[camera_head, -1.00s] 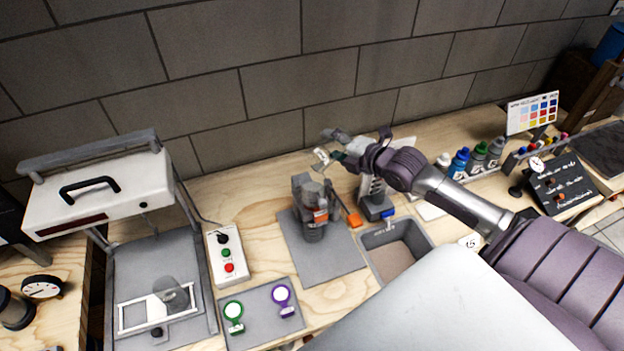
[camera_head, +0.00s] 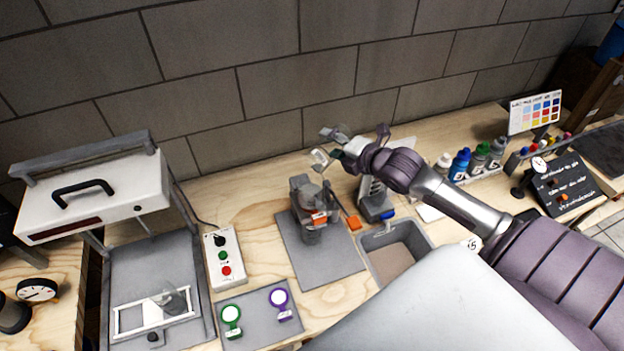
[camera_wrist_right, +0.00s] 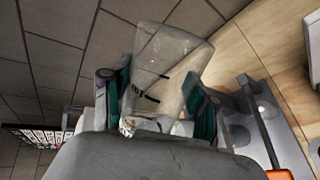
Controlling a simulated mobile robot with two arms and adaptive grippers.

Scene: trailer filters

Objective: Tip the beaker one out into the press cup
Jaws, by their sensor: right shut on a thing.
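My right gripper (camera_head: 338,147) is shut on a clear beaker (camera_wrist_right: 165,70) with dark markings, which sits between its two green-lined fingers in the right wrist view. In the head view the beaker (camera_head: 320,158) looks small and tilted, held above the bench near the wall. Its contents are not clear. A grey press-like device (camera_head: 312,212) with an orange part stands on a grey mat, below and slightly left of the beaker; I take it to hold the press cup, but its opening is not clear. My left gripper is not in view.
A button box (camera_head: 225,258), a mat with green and purple tags (camera_head: 255,325), a grey bin (camera_head: 425,240) and several bottles (camera_head: 462,165) share the bench. The wall is close behind.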

